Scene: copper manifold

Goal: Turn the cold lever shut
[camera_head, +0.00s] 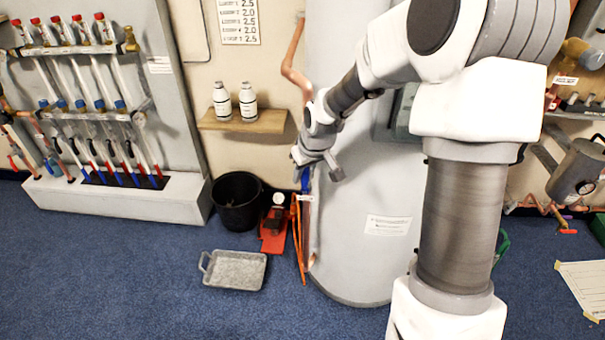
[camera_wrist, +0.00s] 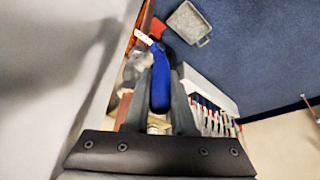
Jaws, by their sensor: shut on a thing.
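The blue cold lever (camera_head: 305,180) is at the left side of the big grey-white tank, on a copper pipe (camera_head: 308,236). In the wrist view the lever (camera_wrist: 160,82) stands between the two fingers of my gripper (camera_wrist: 160,98). My gripper (camera_head: 317,168) is shut on it. A small white tag (camera_wrist: 144,38) hangs by the lever and also shows in the head view (camera_head: 306,198). My gripper hides part of the lever and its valve body, so I cannot tell its exact angle to the pipe.
The tank (camera_head: 350,245) is close to the right of my gripper. Below stand a black bucket (camera_head: 237,205), a red pump with a gauge (camera_head: 273,238) and a grey tray (camera_head: 235,270). A wooden shelf (camera_head: 243,121) with two bottles is to the left. The front blue floor is free.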

